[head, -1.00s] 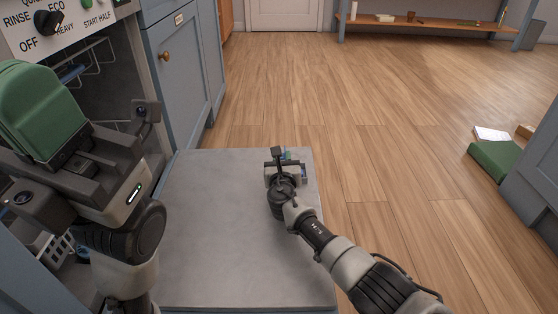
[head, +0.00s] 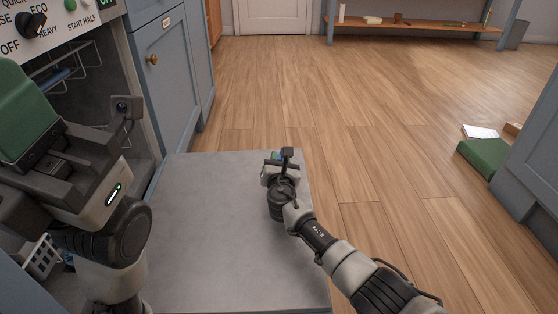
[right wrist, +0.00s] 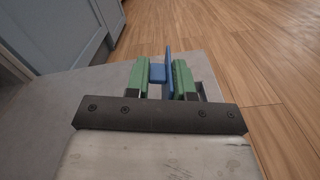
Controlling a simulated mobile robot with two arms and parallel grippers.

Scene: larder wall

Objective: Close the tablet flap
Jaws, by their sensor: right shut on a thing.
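The blue flap (right wrist: 168,70) shows in the right wrist view as a thin upright plate with a small blue block beside it. My right gripper (right wrist: 160,78) has its green fingers on either side of these blue parts and is shut on the flap. In the head view my right gripper (head: 277,157) is at the far end of the grey open dishwasher door (head: 200,210), and my wrist hides most of the flap. My left gripper (head: 28,110) is at the left edge; its large green part runs out of the picture, so its opening is unclear.
The dishwasher's control panel (head: 45,25) and its dark inside are at the upper left, beside a blue cabinet (head: 172,75). A green box (head: 485,157) lies on the floor at the right near another cabinet. The wooden floor (head: 380,110) between is clear.

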